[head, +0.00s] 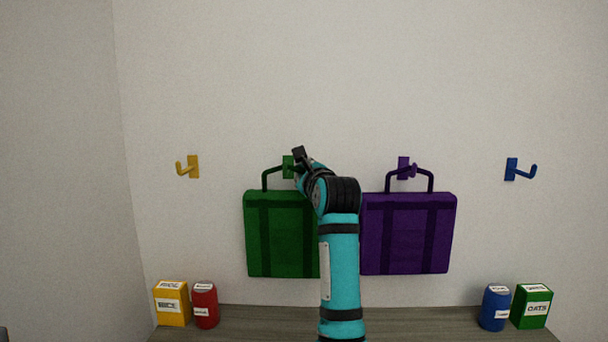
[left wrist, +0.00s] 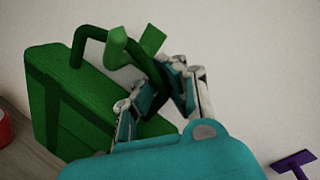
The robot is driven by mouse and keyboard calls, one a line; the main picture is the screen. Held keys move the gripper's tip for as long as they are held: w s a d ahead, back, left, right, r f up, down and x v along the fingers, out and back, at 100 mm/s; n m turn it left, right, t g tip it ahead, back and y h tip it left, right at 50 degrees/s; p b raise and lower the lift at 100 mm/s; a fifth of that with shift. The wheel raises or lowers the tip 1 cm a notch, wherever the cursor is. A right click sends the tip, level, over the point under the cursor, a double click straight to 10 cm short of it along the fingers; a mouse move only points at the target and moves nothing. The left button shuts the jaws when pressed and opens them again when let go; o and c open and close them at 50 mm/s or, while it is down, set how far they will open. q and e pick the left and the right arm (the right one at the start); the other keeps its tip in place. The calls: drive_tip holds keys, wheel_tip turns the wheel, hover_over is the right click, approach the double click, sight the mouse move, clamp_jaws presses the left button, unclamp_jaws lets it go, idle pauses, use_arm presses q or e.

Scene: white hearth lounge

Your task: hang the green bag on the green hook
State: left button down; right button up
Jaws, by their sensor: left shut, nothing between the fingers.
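The green bag (head: 265,235) is upright against the wall below the green hook (head: 288,166); my arm covers its right part. In the left wrist view the green bag (left wrist: 60,95) has its dark handle passing behind the upturned tip of the green hook (left wrist: 118,45), so it appears to hang there. My left gripper (head: 300,160) is at the right side of the handle, close to the hook, shut with nothing held. In the left wrist view its fingers (left wrist: 155,98) are beside the handle's right leg; exact contact is unclear. My right gripper is not in view.
A purple bag (head: 410,235) hangs on a purple hook (head: 403,165) close to the right of my arm. A yellow hook (head: 192,167) and blue hook (head: 512,169) are empty. Yellow box (head: 172,304), red can (head: 205,305), blue can (head: 495,308) and green box (head: 532,306) stand below.

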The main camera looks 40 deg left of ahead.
use_arm(q)
drive_tip(key=c, duration=2)
unclamp_jaws()
drive_tip(key=o, duration=0.6)
drive_tip(key=v, duration=1.2)
drive_tip(key=shift+f, duration=0.1)
